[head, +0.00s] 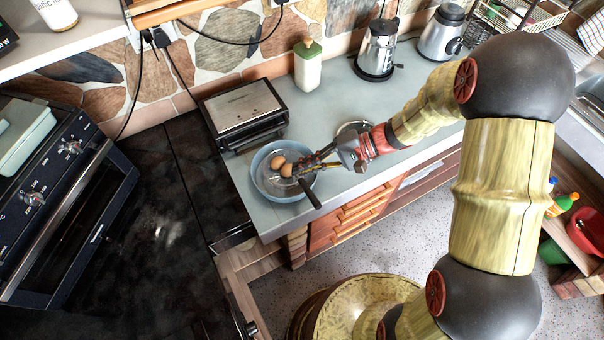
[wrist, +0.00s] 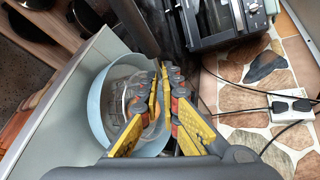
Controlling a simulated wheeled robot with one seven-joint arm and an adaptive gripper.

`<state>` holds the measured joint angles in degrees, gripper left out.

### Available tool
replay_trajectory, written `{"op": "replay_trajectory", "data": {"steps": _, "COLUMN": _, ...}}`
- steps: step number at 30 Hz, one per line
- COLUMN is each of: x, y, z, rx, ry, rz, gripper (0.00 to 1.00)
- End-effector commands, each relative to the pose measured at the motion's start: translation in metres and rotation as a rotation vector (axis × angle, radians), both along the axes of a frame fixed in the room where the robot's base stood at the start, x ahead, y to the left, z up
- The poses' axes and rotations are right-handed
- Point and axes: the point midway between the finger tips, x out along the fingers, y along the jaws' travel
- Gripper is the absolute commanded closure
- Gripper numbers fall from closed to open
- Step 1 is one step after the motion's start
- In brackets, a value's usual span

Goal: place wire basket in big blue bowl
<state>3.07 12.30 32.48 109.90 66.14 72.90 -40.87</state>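The big blue bowl (head: 258,190) stands near the left end of the grey counter. It also shows in the wrist view (wrist: 96,105). The wire basket (wrist: 128,98) looks thin and see-through, and appears inside the bowl's rim. Brown eggs (head: 287,170) show within the same outline. My gripper (head: 302,170) reaches in from the right over the bowl. In the wrist view its yellow-padded fingers (wrist: 163,78) are almost together at the basket's side and seem to pinch its rim. The fingers hide part of the basket, and I cannot tell whether its base touches the bowl.
A sandwich press (head: 243,110) stands just behind the bowl. A white bottle (head: 307,66), a kettle (head: 377,50) and a ring-shaped item (head: 353,128) are further right. A black stove top (head: 150,235) lies left. The counter's front edge is close to the bowl.

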Motion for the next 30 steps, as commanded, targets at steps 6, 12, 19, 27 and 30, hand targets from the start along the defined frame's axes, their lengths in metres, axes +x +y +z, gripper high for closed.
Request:
{"op": "replay_trajectory", "data": {"steps": 6, "x": 0.000, "y": 0.000, "z": -0.029, "rx": 0.000, "ry": 0.003, "rz": 0.000, "gripper": 1.00}}
{"op": "replay_trajectory", "data": {"steps": 12, "x": 0.000, "y": 0.000, "z": -0.032, "rx": 0.000, "ry": 0.000, "rz": 0.000, "gripper": 1.00}}
{"op": "replay_trajectory", "data": {"steps": 19, "x": 0.000, "y": 0.000, "z": -0.032, "rx": 0.000, "ry": 0.001, "rz": 0.000, "gripper": 0.87}}
{"op": "replay_trajectory", "data": {"steps": 27, "x": 0.000, "y": 0.000, "z": -0.032, "rx": 0.000, "ry": 0.001, "rz": 0.000, "gripper": 0.77}}
{"op": "replay_trajectory", "data": {"steps": 30, "x": 0.000, "y": 0.000, "z": -0.032, "rx": 0.000, "ry": 0.001, "rz": 0.000, "gripper": 0.77}}
